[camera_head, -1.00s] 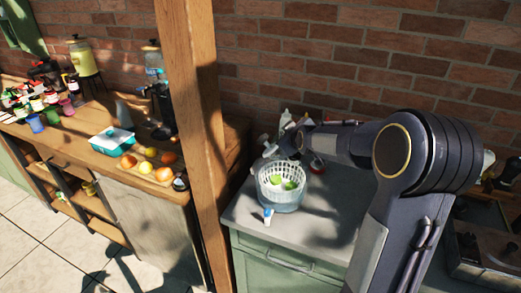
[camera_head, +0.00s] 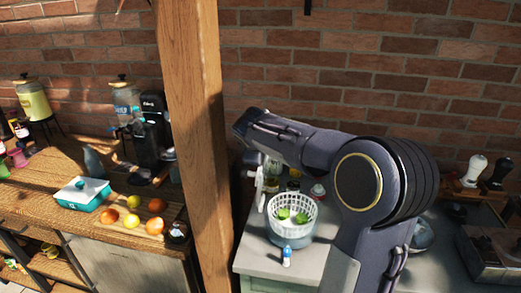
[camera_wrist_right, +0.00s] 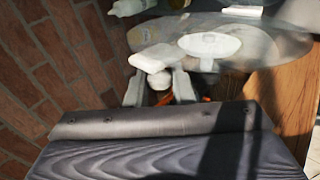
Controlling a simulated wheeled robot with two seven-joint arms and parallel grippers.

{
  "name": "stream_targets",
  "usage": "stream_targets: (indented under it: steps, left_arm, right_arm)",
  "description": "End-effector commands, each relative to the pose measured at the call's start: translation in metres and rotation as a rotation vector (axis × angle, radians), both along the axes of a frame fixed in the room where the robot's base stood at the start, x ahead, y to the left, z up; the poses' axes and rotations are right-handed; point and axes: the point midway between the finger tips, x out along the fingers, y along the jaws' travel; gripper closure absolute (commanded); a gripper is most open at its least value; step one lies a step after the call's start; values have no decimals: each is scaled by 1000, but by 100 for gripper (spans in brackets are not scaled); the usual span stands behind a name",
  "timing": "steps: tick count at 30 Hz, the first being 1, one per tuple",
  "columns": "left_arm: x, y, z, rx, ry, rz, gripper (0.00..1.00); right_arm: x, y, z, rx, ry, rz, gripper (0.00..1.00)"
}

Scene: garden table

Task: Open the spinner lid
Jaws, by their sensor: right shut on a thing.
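The spinner's clear bowl (camera_head: 290,238) stands on the grey counter, with its white slotted basket (camera_head: 292,222) and green pieces inside; its top is uncovered. In the right wrist view, a clear round lid (camera_wrist_right: 270,45) with a white crank (camera_wrist_right: 152,58) is close in front of my right gripper (camera_wrist_right: 158,90), which is shut on the crank. In the head view the lid looks like a thin white shape (camera_head: 259,188) left of and above the basket, tilted nearly edge-on. My right arm hides most of that gripper. My left gripper is not in view.
A small blue-and-white bottle (camera_head: 287,256) stands in front of the bowl. A wooden post (camera_head: 195,130) rises just left of the counter. Small jars (camera_head: 317,192) stand behind the basket. A brick wall (camera_head: 370,60) closes the back.

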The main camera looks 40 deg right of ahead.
Motion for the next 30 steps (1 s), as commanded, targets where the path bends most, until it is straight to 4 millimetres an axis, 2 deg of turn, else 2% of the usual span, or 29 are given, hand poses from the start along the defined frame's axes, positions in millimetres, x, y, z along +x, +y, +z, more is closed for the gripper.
stream_targets:
  steps: [15, 16, 20, 30]
  left_arm:
    - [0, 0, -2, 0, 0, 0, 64]
    - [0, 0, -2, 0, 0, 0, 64]
    - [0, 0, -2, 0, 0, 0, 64]
    - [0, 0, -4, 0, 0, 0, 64]
  right_arm:
    - [-2, 4, 0, -13, 15, 0, 100]
    - [-2, 4, 0, -13, 15, 0, 76]
    - [-2, 4, -1, -12, 15, -1, 59]
    - [-5, 9, 4, -11, 14, 1, 59]
